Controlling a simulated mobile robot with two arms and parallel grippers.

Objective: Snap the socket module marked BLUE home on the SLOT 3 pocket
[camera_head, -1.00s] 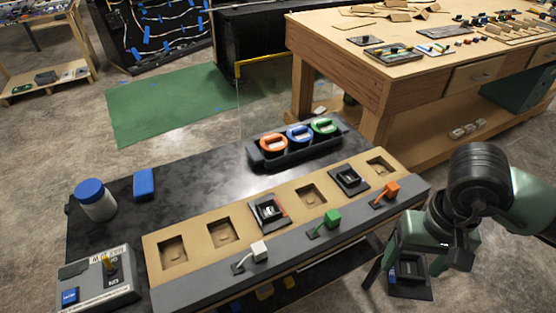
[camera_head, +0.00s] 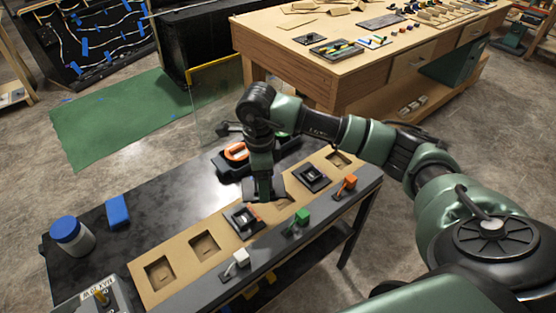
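My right gripper (camera_head: 264,188) reaches in from the right and points down over the tan pocket board (camera_head: 181,262). It is shut on a dark square socket module (camera_head: 279,188), held at or just above the pocket between the two seated modules. The module's colour mark and the slot labels cannot be read. One seated module (camera_head: 243,222) is left of the gripper, another (camera_head: 312,177) right of it. My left gripper is not in view.
Two empty pockets are at the board's left, one (camera_head: 338,160) at its far right. White (camera_head: 238,261), green (camera_head: 300,219) and orange (camera_head: 347,184) levers line the front. A blue-lidded jar (camera_head: 71,236) and blue block (camera_head: 118,210) stand left.

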